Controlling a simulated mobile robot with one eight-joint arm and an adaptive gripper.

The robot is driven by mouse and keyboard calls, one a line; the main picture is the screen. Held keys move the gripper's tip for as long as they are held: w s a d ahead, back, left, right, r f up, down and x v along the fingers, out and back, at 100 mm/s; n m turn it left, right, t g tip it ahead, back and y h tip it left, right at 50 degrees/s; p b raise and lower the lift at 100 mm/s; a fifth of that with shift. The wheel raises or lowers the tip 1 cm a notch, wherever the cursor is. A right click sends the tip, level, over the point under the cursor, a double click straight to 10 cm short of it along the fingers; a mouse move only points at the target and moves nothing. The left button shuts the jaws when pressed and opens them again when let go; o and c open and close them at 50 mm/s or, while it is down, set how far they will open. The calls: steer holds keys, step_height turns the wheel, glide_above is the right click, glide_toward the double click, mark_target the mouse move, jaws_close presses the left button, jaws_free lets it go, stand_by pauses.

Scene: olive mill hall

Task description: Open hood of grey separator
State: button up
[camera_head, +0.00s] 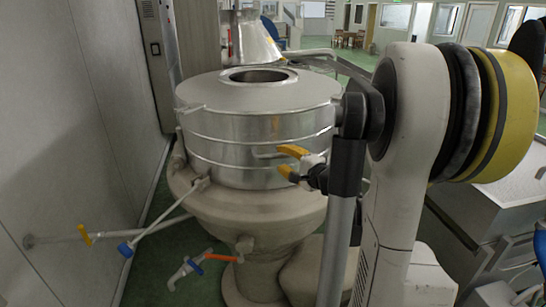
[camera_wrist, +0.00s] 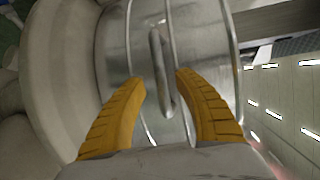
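The grey separator stands upright in the middle of the head view, with a metal drum on a wide stone-coloured base (camera_head: 255,217). Its hood (camera_head: 215,94) lies flat on top, with a round opening in the middle. A bar handle (camera_head: 262,155) sticks out from the drum's side. My gripper (camera_head: 281,160) is at the drum's right side, its yellow fingers open and pointing at the handle. In the wrist view the handle (camera_wrist: 155,55) runs between the fingertips (camera_wrist: 160,79), with gaps on both sides. I cannot tell if a finger touches it.
Pipes with a yellow-handled valve (camera_head: 84,234), a blue-handled valve (camera_head: 126,249) and an orange piece (camera_head: 222,258) stick out at the lower left. A grey wall (camera_head: 70,120) stands close on the left. A metal cone (camera_head: 257,42) is behind. A metal cabinet (camera_head: 490,215) is at right.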

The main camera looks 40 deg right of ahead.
mark_target(279, 156)
steer(key=shift+x, duration=1.8)
jaws_close()
